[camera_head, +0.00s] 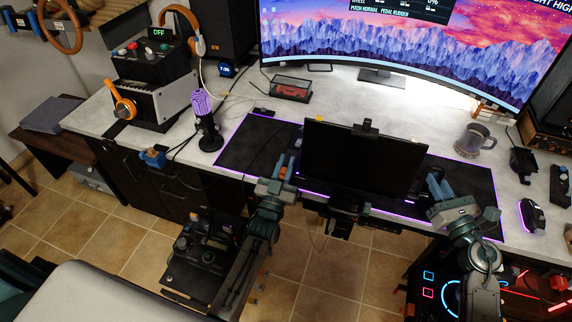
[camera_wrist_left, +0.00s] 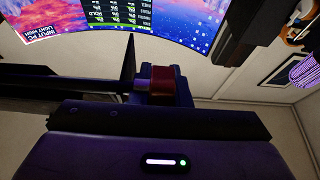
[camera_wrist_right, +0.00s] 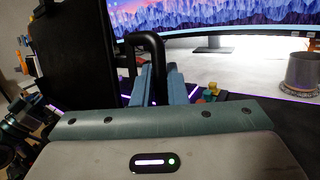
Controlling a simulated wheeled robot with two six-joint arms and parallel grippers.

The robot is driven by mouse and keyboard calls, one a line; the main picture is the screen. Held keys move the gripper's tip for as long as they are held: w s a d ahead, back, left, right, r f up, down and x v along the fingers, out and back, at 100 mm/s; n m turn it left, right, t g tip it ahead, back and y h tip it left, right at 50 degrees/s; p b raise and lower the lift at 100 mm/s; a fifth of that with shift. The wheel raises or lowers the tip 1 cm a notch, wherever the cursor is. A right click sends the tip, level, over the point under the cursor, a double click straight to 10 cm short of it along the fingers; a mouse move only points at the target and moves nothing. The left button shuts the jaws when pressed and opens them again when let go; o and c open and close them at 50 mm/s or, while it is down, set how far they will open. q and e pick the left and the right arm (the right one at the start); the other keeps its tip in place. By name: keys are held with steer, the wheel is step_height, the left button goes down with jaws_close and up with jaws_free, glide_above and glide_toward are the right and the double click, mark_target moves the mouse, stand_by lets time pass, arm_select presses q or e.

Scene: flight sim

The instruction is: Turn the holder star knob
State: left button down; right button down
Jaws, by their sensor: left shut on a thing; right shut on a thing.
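A black flat panel (camera_head: 358,158) stands upright in a holder (camera_head: 348,205) at the desk's front edge. It shows at the left of the right wrist view (camera_wrist_right: 75,60). My left gripper (camera_head: 282,168) is shut on a part at the panel's left side; a dark red piece (camera_wrist_left: 161,80) shows between its fingers (camera_wrist_left: 160,88). My right gripper (camera_head: 437,186) is at the panel's right side. In the right wrist view, its fingers (camera_wrist_right: 158,85) are shut on a curved black bar (camera_wrist_right: 148,42). I cannot pick out the star knob.
A wide curved monitor (camera_head: 420,50) stands behind. A purple microphone (camera_head: 205,115) is left, a mug (camera_head: 474,140) and mouse (camera_head: 532,215) right. A dark lit-edge mat (camera_head: 250,150) lies under the panel. Black control gear (camera_head: 205,250) stands below the desk at left.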

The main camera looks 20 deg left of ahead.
arm_select(q)
steer(key=shift+s+r+t, duration=0.15)
steer(key=shift+s+t, duration=0.05)
steer(key=shift+t, duration=0.95)
steer(key=shift+s+r+t, duration=0.1)
steer(key=shift+s+t, duration=0.1)
steer(key=shift+t, duration=0.95)
steer(key=c, duration=1.4)
jaws_free()
steer(key=shift+o, duration=0.2)
arm_select(e)
steer(key=c, duration=1.4)
jaws_free()
arm_select(q)
steer(key=v, duration=1.2)
arm_select(e)
steer(key=shift+o, duration=0.2)
